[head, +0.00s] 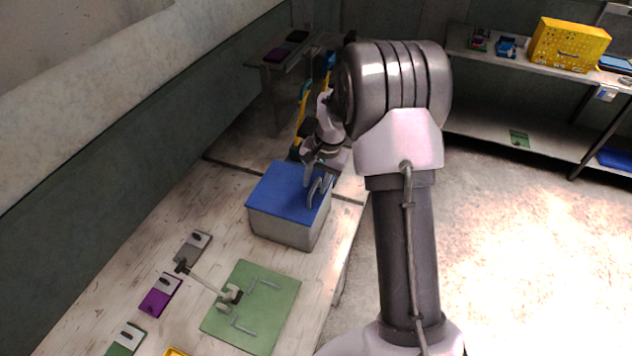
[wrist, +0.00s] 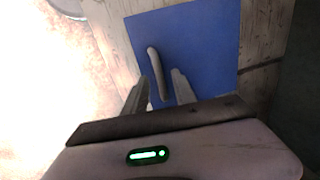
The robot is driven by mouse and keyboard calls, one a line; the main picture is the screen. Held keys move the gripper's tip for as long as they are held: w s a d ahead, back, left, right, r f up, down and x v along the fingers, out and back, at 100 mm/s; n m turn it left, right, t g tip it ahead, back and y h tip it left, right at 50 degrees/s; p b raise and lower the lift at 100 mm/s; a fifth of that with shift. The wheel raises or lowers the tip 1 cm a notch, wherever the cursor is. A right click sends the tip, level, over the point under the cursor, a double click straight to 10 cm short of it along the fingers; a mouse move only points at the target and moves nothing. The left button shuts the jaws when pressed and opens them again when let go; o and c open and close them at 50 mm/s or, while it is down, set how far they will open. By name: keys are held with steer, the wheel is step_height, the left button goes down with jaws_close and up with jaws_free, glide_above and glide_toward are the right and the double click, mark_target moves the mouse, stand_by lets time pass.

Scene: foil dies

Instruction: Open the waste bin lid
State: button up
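The waste bin (head: 283,229) is a pale grey box with a flat blue lid (head: 282,190), standing on the wooden bench. The lid lies flat on the box. In the wrist view the blue lid (wrist: 205,45) carries a grey bar handle (wrist: 155,62). My gripper (head: 312,190) is over the right part of the lid. In the wrist view my gripper (wrist: 160,77) is open, with one finger on each side of the handle and visible gaps between. I cannot tell how far the fingertips are above the lid.
A green board (head: 252,308) with grey brackets lies in front of the bin. Purple (head: 160,295) and grey (head: 192,247) plates lie left of it. A yellow box (head: 568,45) stands on the shelf at the back right. Blue and yellow items stand behind the bin.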

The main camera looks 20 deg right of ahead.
jaws_close()
stand_by(1.4)
